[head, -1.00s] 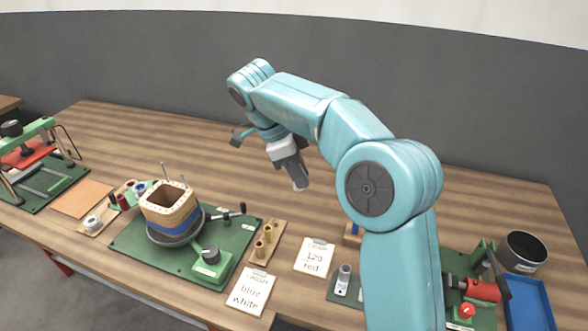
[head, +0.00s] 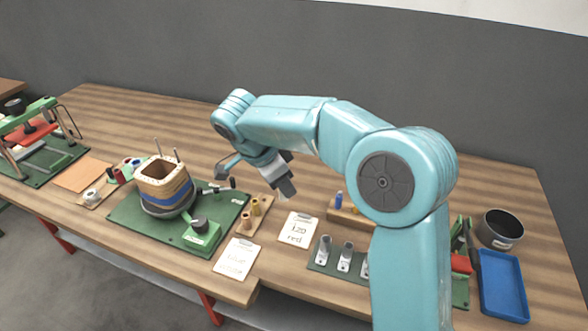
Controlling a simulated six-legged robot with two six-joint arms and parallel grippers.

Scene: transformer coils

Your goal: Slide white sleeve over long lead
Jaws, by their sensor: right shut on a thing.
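The coil (head: 166,188) sits on a round mount on a green base plate, left of centre. My right gripper (head: 286,187) is to the right of the coil, pointing down above the bench. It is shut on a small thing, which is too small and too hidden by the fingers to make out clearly. The white sleeve cannot be picked out for sure. The leads are well apart from the gripper. My left gripper is not in view.
A wooden block with brown pegs (head: 248,218) and two cards, one reading 120 red (head: 298,229), lie near the gripper. The bench's back is clear.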

